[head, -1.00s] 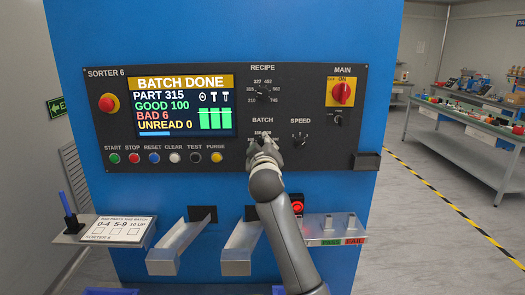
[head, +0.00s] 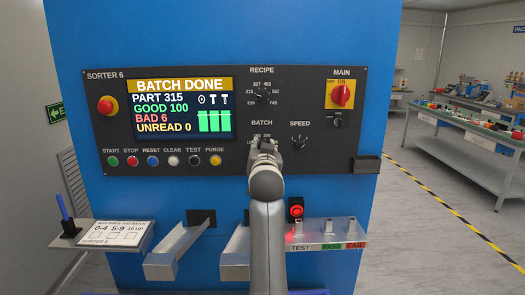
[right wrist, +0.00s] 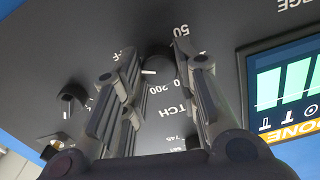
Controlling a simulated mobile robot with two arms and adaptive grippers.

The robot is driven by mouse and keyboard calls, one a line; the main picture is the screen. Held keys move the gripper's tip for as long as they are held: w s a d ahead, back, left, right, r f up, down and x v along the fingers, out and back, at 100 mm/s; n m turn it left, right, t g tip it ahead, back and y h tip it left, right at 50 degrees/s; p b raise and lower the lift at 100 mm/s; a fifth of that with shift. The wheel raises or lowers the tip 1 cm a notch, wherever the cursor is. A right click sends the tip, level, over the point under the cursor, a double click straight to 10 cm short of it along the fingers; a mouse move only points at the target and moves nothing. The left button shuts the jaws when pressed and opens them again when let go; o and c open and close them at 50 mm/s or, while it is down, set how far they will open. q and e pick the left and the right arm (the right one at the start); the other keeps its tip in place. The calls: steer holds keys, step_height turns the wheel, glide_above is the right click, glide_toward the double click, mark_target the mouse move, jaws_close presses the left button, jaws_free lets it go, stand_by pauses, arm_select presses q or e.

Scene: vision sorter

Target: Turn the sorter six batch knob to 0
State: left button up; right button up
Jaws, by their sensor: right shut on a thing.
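The sorter six panel (head: 215,100) is dark with white labels. Its BATCH knob is hidden behind my right gripper (head: 264,146) in the head view, below the BATCH label (head: 262,123). In the right wrist view the dark round batch knob (right wrist: 158,62) shows between the fingertips of my right gripper (right wrist: 160,72), which is shut on it. A short white mark on the knob points to the left in that view. The numbers 50 and 200 are readable around it; others are partly covered. My left gripper is not in view.
The RECIPE knob (head: 262,96) is above and the SPEED knob (head: 299,142) is to the right. The red MAIN switch (head: 341,95) is farther right. The screen (head: 180,108) reads BATCH DONE. Metal chutes (head: 180,248) stick out below the panel.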

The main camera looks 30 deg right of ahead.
steer(key=shift+f+m, duration=0.15)
steer(key=shift+m, duration=0.75)
steer(key=o, duration=1)
steer(key=v, duration=0.7)
steer(key=shift+s+a, duration=0.2)
